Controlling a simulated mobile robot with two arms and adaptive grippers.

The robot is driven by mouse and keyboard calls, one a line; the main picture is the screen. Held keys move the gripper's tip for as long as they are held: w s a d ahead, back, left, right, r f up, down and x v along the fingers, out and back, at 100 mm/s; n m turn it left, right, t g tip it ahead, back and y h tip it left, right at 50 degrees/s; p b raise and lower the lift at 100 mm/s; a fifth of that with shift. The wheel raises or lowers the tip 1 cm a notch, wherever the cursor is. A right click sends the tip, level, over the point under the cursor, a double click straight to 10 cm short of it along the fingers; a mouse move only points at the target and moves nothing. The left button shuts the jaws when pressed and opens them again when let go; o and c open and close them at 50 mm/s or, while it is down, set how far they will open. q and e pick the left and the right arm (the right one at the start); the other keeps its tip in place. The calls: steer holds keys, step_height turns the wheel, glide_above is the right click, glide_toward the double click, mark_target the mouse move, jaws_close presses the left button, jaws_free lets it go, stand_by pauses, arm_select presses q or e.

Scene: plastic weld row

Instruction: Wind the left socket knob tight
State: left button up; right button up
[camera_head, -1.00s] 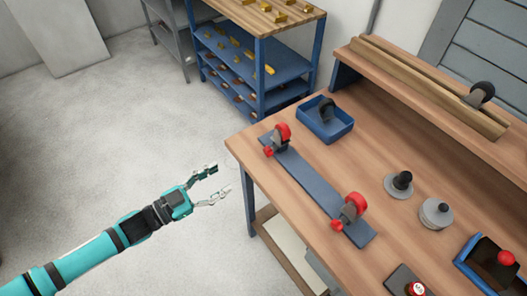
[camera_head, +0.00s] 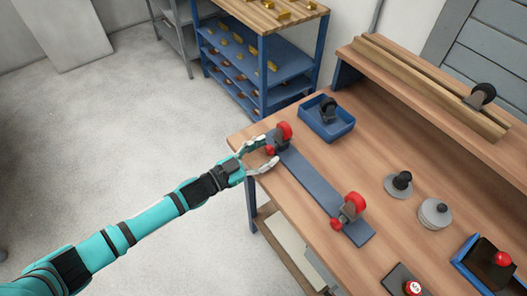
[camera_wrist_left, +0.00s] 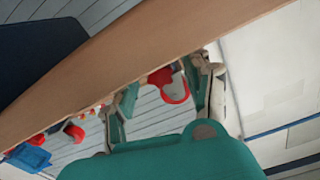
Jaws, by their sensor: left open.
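The left socket (camera_head: 283,143) is a dark block with a red wheel (camera_head: 286,129) on top, at the far left end of a blue-grey strip (camera_head: 312,183) on the bench. Its small red knob (camera_head: 269,150) faces the bench's left edge. My left gripper (camera_head: 273,154) is open at that edge, its fingers on either side of the knob; I cannot tell whether they touch it. In the left wrist view, red parts (camera_wrist_left: 175,88) show between the open fingers (camera_wrist_left: 165,76). A second socket with a red knob (camera_head: 337,224) stands at the strip's near end. My right gripper is not in view.
A blue bin (camera_head: 326,121) holding a dark wheel stands just behind the left socket. Grey discs (camera_head: 398,186) and a blue tray (camera_head: 467,252) lie to the right. A wooden ledge (camera_head: 430,85) runs along the back. Open floor lies left of the bench.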

arm_select(q)
jaws_close()
steer(key=shift+m, duration=1.2)
steer(key=m, duration=0.3)
steer(key=shift+b, duration=0.4)
jaws_free()
steer(key=shift+s, duration=0.1)
